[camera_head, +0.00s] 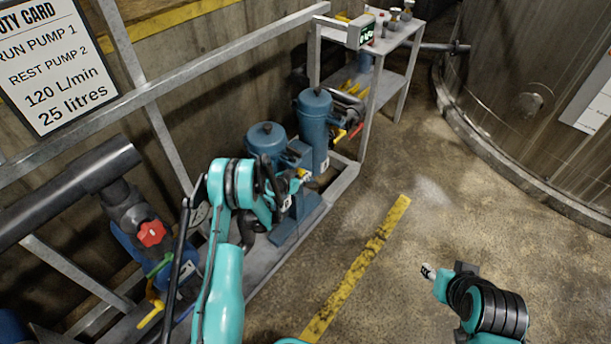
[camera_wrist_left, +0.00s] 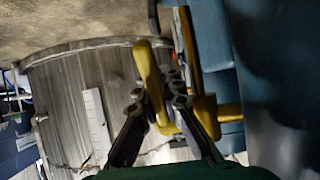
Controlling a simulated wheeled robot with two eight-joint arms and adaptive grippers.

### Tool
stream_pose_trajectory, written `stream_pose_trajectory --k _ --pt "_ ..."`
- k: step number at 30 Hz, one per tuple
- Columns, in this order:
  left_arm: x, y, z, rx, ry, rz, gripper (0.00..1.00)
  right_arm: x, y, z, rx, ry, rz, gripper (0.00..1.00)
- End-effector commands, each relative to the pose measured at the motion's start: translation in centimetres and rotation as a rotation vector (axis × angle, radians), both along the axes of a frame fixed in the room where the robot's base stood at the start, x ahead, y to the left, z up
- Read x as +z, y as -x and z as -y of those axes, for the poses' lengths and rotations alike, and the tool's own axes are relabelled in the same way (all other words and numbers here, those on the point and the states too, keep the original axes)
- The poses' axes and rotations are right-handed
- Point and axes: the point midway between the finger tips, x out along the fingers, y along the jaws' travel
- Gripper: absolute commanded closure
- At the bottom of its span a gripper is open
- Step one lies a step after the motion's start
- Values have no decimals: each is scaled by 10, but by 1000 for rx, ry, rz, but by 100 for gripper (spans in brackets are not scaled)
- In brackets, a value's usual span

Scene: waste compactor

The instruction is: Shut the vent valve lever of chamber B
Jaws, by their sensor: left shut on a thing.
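In the left wrist view, a yellow lever (camera_wrist_left: 150,78) stands between the two dark fingers of my left gripper (camera_wrist_left: 160,92), which is shut on it. The lever is beside a large blue body (camera_wrist_left: 275,70); a yellow stem joins them. In the head view my left gripper (camera_head: 302,180) is at the blue pumps or chambers, and my arm partly hides the nearer one (camera_head: 266,138). The farther blue cylinder (camera_head: 314,125) has a yellow lever (camera_head: 338,137) and a red lever (camera_head: 356,130) on its right. I cannot read which chamber is B.
A grey metal frame and rail (camera_head: 190,75) run along the wall. A red knob (camera_head: 151,233) is on the pipework at left. A shelf stand (camera_head: 385,50) is behind, and a large tank (camera_head: 530,90) at right. The floor around the yellow stripe (camera_head: 358,265) is clear.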

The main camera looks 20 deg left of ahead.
Motion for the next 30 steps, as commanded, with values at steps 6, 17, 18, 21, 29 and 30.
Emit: stream_pose_trajectory --k 6,17,18,21,29,30 --pt "-1 0 1 -1 0 0 70 0 0 0 0 0 0 60" --pt "4 6 -3 1 1 1 70 0 0 0 0 0 0 60" --pt "6 11 -5 2 2 1 70 0 0 0 0 0 0 60" --pt "14 25 -9 0 1 1 70 0 0 0 0 0 0 60" --pt "32 57 -20 0 2 0 70 0 0 0 0 0 0 60" --pt "34 59 -21 0 2 0 70 0 0 0 0 0 0 60"
